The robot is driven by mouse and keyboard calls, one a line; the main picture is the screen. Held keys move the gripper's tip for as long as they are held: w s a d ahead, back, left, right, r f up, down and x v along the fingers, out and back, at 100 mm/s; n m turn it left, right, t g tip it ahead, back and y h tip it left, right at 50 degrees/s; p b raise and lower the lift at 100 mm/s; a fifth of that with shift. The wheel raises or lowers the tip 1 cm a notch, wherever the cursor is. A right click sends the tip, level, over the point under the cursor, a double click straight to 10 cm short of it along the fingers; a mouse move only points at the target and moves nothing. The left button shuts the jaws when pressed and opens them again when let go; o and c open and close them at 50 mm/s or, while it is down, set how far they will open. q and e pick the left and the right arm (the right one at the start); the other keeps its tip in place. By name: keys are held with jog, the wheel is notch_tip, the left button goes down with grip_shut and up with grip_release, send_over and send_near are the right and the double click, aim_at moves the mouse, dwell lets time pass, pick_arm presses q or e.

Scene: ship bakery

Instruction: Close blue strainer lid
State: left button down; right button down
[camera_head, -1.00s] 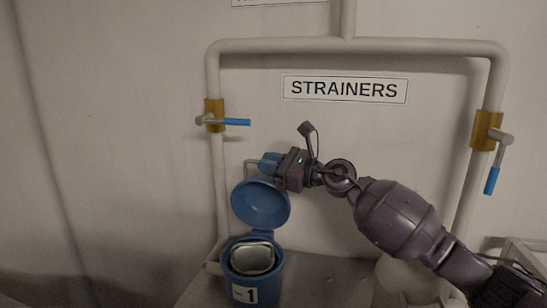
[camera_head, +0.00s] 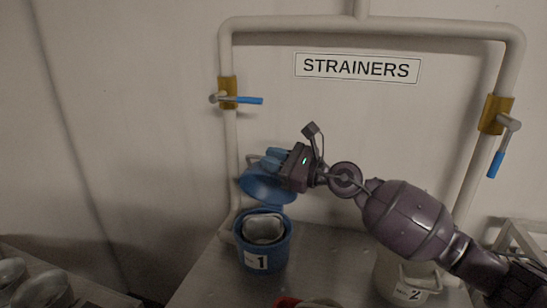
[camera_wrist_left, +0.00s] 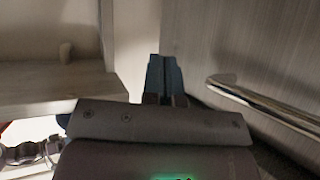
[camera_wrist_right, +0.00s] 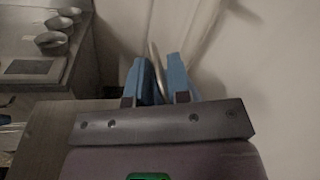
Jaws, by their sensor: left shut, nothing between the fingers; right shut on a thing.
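The blue strainer (camera_head: 248,240), labelled 1, stands upright on the metal surface with its mouth uncovered and a silvery basket (camera_head: 265,228) inside. Its blue lid (camera_head: 268,190) is tilted open above the back of the mouth, underside partly visible. My right gripper (camera_head: 268,160) is at the lid's upper side, shut on a pale lid handle (camera_head: 251,160). The right wrist view shows this thin handle (camera_wrist_right: 154,60) between the blue fingers. My left gripper (camera_wrist_left: 165,78) is shut and empty, seen only in the left wrist view.
A second pale strainer (camera_head: 405,280), labelled 2, stands at the right under my right arm. Pipes with blue-handled valves (camera_head: 240,99) run along the wall. Something red (camera_head: 288,302) shows at the bottom edge. Metal bowls (camera_head: 40,290) are at lower left. A rail (camera_wrist_left: 265,110) is beside my left gripper.

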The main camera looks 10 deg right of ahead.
jog(key=c, duration=1.1)
grip_release()
jog(key=b+v, duration=0.1)
jog(key=v, duration=0.6)
jog(key=shift+s+d, duration=0.15)
jog(key=shift+s, duration=0.05)
